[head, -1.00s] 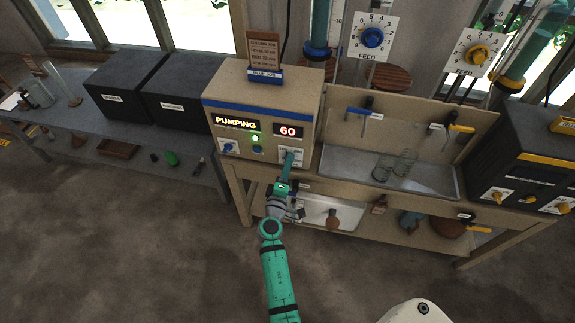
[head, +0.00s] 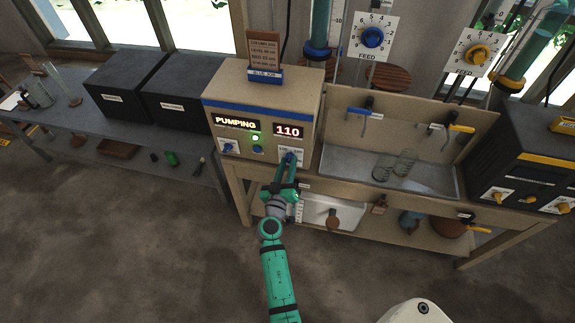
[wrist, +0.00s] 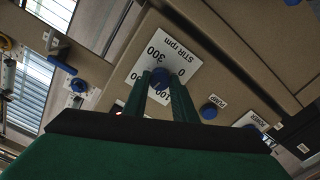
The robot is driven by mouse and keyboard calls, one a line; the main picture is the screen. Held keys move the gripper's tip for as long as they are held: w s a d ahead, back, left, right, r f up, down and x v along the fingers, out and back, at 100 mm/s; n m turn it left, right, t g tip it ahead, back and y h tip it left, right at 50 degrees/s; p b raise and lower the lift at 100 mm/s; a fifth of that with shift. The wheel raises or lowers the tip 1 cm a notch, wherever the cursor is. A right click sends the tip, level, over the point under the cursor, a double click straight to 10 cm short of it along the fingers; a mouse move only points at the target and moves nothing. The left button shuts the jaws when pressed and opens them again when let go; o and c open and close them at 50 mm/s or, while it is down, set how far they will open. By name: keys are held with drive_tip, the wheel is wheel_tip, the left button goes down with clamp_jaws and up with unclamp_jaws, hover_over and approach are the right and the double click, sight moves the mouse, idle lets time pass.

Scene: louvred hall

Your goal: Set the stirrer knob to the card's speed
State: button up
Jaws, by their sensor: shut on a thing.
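The blue stirrer knob (wrist: 160,80) sits on a white dial plate (wrist: 168,58) marked "STIR rpm" in the wrist view. My gripper (wrist: 160,92) is shut on this knob, with a finger on either side. In the head view my gripper (head: 288,162) is at the lower right of the beige control box (head: 262,100). The box's displays read "PUMPING" (head: 236,122) and "110" (head: 288,131), and a green lamp (head: 255,138) is lit. The brown card (head: 264,46) stands on top in a blue-fronted holder (head: 262,74); its small lines are hard to read.
Another knob (head: 229,147) is at the box's lower left. A blue feed dial (head: 372,37) and a yellow one (head: 477,54) are on the wall. A sink (head: 440,180) with glass jars and a black control box (head: 525,150) stand to the right. The floor in front is clear.

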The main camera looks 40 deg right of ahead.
drive_tip(key=m, duration=0.6)
drive_tip(key=shift+f+m, duration=0.1)
drive_tip(key=shift+m, duration=0.3)
idle(0.4)
drive_tip(key=o, duration=1)
drive_tip(key=shift+o, duration=0.2)
drive_tip(key=v, duration=1.1)
